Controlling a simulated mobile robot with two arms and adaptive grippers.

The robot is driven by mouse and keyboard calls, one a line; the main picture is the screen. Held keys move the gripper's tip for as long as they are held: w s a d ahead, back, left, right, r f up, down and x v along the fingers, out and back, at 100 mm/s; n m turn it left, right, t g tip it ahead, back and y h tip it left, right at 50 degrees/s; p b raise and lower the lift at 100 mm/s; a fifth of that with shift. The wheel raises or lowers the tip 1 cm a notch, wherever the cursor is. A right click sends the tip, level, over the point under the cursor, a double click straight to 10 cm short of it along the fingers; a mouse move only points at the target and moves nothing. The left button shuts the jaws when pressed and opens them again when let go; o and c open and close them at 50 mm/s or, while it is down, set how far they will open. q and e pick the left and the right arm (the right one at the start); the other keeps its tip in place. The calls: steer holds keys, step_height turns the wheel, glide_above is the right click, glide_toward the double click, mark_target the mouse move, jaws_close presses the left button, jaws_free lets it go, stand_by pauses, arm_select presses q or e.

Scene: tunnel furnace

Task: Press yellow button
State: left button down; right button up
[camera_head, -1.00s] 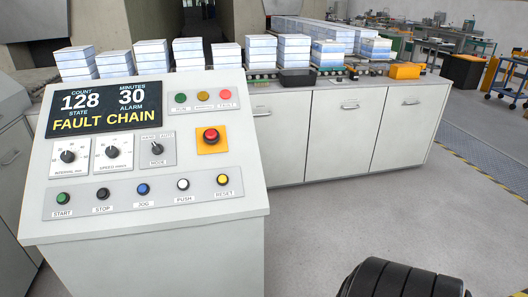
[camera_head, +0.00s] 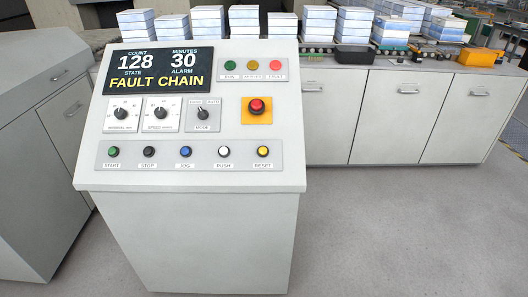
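The control console (camera_head: 190,240) stands in the middle left of the head view, its sloped panel facing me. The yellow button (camera_head: 263,152), labelled RESET, is the rightmost of the lower row of buttons. A yellow lamp (camera_head: 252,65) sits in the upper row between a green and a red one. A red emergency knob (camera_head: 257,106) sits on a yellow plate above the yellow button. The display (camera_head: 150,70) reads FAULT CHAIN, count 128, minutes 30. Neither of my grippers is in view.
White cabinets (camera_head: 390,118) run behind the console to the right, with stacks of white-blue blocks (camera_head: 318,22) on top. A grey cabinet (camera_head: 40,170) stands close at the left. The floor (camera_head: 400,230) at the right front is clear.

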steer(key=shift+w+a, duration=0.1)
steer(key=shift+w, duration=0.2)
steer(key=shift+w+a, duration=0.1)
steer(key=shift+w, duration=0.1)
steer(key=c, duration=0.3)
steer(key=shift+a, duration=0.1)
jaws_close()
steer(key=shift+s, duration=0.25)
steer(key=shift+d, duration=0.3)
